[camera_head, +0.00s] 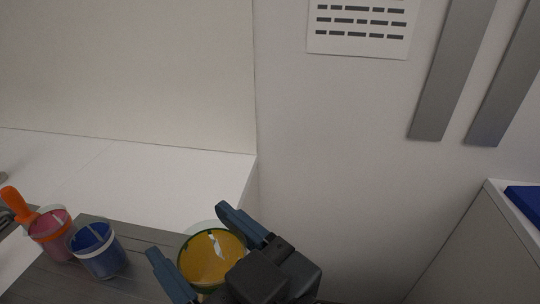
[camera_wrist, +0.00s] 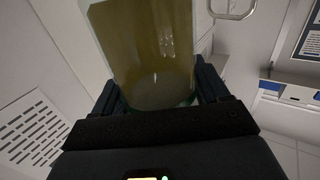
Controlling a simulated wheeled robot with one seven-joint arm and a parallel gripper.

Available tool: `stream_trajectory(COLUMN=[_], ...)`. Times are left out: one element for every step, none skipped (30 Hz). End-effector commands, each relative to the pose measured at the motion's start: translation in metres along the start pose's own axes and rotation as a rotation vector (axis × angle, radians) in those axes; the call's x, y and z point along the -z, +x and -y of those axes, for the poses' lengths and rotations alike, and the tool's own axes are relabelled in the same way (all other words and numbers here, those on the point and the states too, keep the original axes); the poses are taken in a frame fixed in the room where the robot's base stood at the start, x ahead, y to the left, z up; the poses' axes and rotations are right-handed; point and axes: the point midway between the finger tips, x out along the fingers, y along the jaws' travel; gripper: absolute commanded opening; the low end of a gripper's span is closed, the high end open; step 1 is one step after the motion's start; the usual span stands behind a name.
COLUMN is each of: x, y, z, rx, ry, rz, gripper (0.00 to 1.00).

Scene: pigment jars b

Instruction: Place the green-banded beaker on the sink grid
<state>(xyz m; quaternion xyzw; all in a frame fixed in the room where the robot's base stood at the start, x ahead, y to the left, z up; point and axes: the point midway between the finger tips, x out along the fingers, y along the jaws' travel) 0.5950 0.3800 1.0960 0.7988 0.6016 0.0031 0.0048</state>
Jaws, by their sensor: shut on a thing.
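The green-banded beaker (camera_head: 205,266) holds yellow-orange contents and has a green rim in the head view. My gripper (camera_head: 195,243) is shut on it, with one blue-grey finger on each side. In the wrist view the beaker (camera_wrist: 150,50) rises between the fingers of my gripper (camera_wrist: 155,95), clear-walled with a murky yellow tint and a green edge low down. Its base is hidden in the head view, so I cannot tell whether it touches the surface below. I cannot make out a sink grid in either view.
A beaker with blue contents (camera_head: 98,252) and one with pink contents (camera_head: 50,232) and an orange-handled tool (camera_head: 17,205) stand left of my gripper. They are by a dark grey surface (camera_head: 150,238). A white counter (camera_head: 120,170) lies behind. A cabinet (camera_head: 470,250) stands at right.

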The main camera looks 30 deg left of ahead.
Motion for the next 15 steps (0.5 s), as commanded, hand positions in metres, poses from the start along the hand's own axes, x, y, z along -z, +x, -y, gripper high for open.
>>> stream_trajectory(x=[0.001,0.001,0.0,-0.001,-0.002,-0.005,-0.009,-0.013,-0.021,-0.028,-0.036,-0.048,-0.058,-0.068,-0.082], y=[-0.001,-0.001,0.0,0.0,0.0,0.0,0.0,0.001,0.001,0.0,-0.001,-0.003,-0.006,-0.009,-0.014], z=[0.0,0.0,-0.001,-0.002,-0.004,-0.008,-0.013,-0.019,-0.029,-0.038,-0.049,-0.063,-0.075,-0.087,-0.103], rx=[0.0,0.0,-0.001,-0.004,-0.01,-0.022,-0.034,-0.05,-0.077,-0.103,-0.132,-0.173,-0.207,-0.243,-0.293], ry=[0.0,0.0,0.0,0.0,0.001,0.002,0.002,0.002,0.003,0.002,0.003,0.004,0.004,0.004,0.004], rz=[-0.001,-0.001,-0.001,0.0,0.0,0.0,0.001,0.002,0.004,0.005,0.006,0.008,0.01,0.01,0.01], gripper=[0.36,0.36,0.36,0.36,0.36,0.36,0.36,0.36,0.36,0.36,0.36,0.36,0.36,0.36,0.36])
